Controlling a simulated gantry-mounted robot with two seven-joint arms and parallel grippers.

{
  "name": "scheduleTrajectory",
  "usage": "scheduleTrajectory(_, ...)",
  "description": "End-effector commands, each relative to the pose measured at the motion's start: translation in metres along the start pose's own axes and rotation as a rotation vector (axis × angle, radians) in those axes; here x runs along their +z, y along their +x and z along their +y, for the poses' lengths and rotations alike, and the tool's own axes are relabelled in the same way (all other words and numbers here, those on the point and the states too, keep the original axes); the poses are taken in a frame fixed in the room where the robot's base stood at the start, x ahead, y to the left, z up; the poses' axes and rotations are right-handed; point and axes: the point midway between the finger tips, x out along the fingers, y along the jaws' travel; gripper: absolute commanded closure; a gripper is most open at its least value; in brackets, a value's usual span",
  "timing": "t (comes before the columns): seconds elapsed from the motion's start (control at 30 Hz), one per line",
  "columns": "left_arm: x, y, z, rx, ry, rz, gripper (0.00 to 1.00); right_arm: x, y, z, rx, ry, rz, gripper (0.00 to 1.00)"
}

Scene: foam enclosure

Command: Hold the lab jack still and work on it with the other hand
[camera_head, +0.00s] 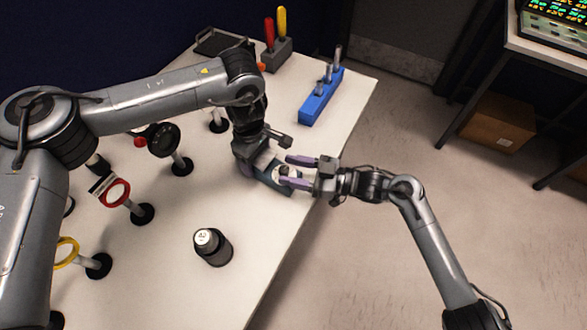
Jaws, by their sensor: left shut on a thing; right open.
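The lab jack (275,183) is a low blue-grey block with a pale part at its right end. It sits near the right edge of the white table, and much of it is hidden by my grippers. My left gripper (262,165) comes down from above and is shut on the jack's left part; its fingertips are mostly hidden. My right gripper (290,172) reaches in from the right with its two purple fingers open, one on each side of the jack's pale end. I cannot tell whether the fingers touch it.
A black cylinder (213,248) with a light top stands at the front. Stands with a red ring (115,192) and a yellow ring (66,252) are at left. A blue rack (321,97) and a screwdriver holder (276,54) are at the back. The table's right edge is close.

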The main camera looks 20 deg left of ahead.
Motion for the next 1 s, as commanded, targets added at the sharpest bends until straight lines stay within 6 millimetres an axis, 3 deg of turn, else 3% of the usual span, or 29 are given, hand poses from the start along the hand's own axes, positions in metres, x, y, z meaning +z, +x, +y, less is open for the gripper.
scheduleTrajectory(0.27,-0.0003,0.0054,-0.0025,-0.008,0.002,0.002,0.94,0.0008,0.0007,0.0001,0.000,0.000,0.000,0.48)
scheduleTrajectory(0.6,-0.0001,0.0055,-0.0027,-0.009,0.002,0.001,0.94,0.0007,0.0003,0.0007,0.002,-0.001,0.000,1.00)
scheduleTrajectory(1.0,0.0009,0.0059,-0.0030,-0.010,0.005,0.001,0.94,0.0027,0.0016,-0.0049,0.164,0.000,0.001,1.00)
